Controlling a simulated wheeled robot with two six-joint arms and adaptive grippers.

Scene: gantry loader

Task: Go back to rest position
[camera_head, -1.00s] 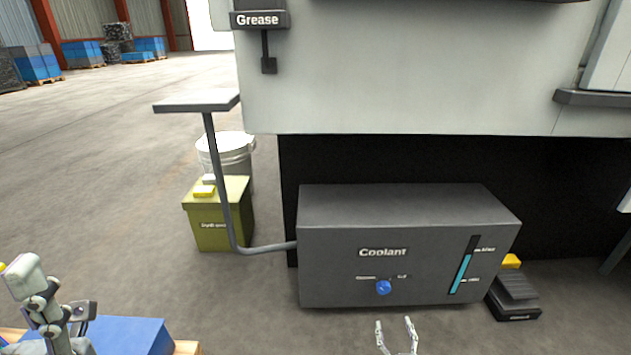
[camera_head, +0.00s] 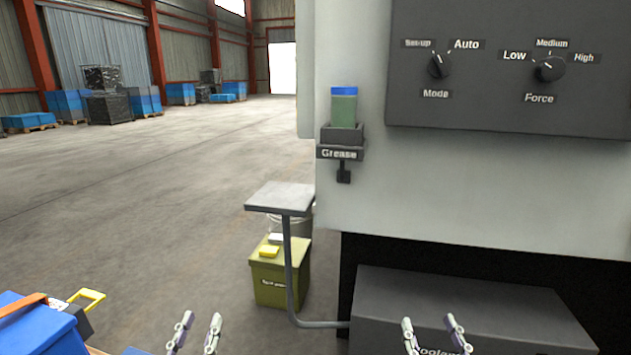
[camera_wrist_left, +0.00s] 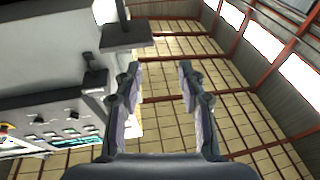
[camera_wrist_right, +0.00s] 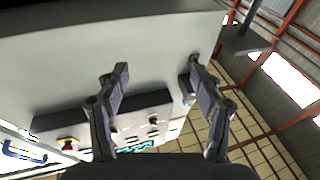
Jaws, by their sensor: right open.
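My left gripper (camera_head: 195,333) is at the bottom of the head view, left of the centre, in front of the floor. Its two fingers stand apart with nothing between them, as they also do in the left wrist view (camera_wrist_left: 158,80). My right gripper (camera_head: 431,335) is at the bottom of the head view, in front of the dark grey coolant box (camera_head: 490,320). Its fingers are apart and empty, also in the right wrist view (camera_wrist_right: 158,75). Both grippers point upward.
The machine (camera_head: 450,190) fills the right side, with a knob panel (camera_head: 510,95) and a grease holder (camera_head: 342,140). A small shelf (camera_head: 282,197) stands out over an olive bin (camera_head: 280,282). The floor (camera_head: 150,210) is open.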

